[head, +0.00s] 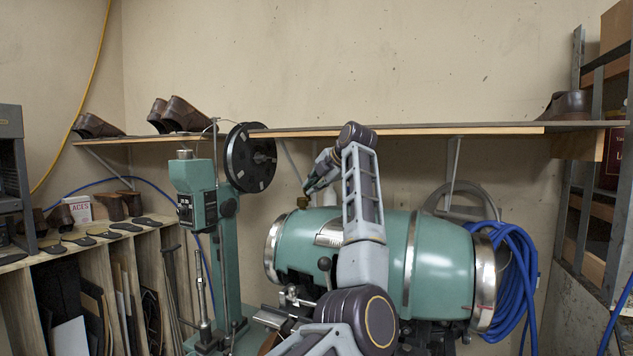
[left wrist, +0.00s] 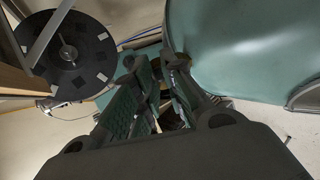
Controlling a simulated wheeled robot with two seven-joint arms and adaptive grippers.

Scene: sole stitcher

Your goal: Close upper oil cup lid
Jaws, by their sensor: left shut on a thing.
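The upper oil cup (head: 302,202) is a small brass-coloured fitting on top of the left end of the green machine drum (head: 296,240). My left gripper (head: 306,190) reaches down to it from above and right, with its fingertips at the cup. In the left wrist view, the dark green-padded fingers (left wrist: 163,95) are close together beside the green drum (left wrist: 245,50). They are shut on the cup's lid, which is mostly hidden between them, so I cannot tell its angle. My right gripper is not in view.
A green stitching post (head: 200,205) with a black reel (head: 250,158) stands left of the drum. A wall shelf (head: 400,131) runs behind my arm. A blue hose coil (head: 515,270) hangs at the drum's right end. Soles lie on the left rack (head: 90,238).

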